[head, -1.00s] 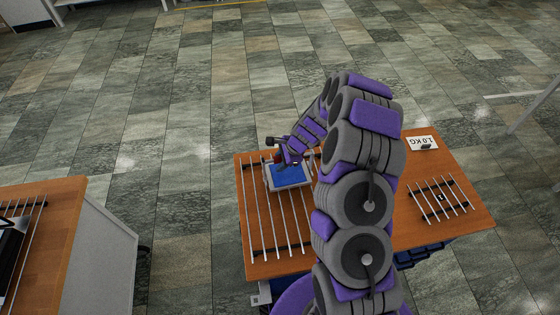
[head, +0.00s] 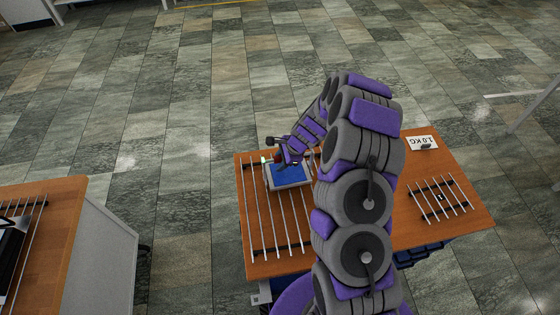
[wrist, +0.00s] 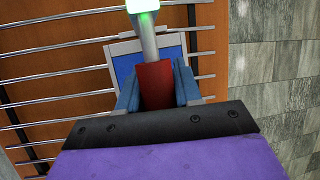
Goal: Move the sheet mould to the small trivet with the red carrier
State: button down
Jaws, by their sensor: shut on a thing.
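The sheet mould (head: 291,175), a shallow grey-rimmed tray with a blue face, is at the large barred trivet (head: 262,225) on the left of the wooden table. Whether it touches the bars is unclear. My gripper (head: 285,158) is at its far edge. In the wrist view my gripper (wrist: 155,88) has its blue fingers shut on the red grip of the carrier (wrist: 154,84). A grey rod runs from this grip to a white block with a lit green face (wrist: 142,5). The mould (wrist: 125,60) shows behind the grip. The small trivet (head: 441,197) is empty on the right.
A white 1.0 KG plate (head: 422,143) with a dark knob lies behind the small trivet. My arm crosses the middle of the table (head: 415,240) and hides part of it. Another wooden-topped bench (head: 65,225) with a rack stands at left. Tiled floor lies open behind.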

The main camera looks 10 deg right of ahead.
jog(key=shift+r+p, duration=1.5)
jog(key=shift+r, duration=0.75)
jog(key=shift+w, duration=0.1)
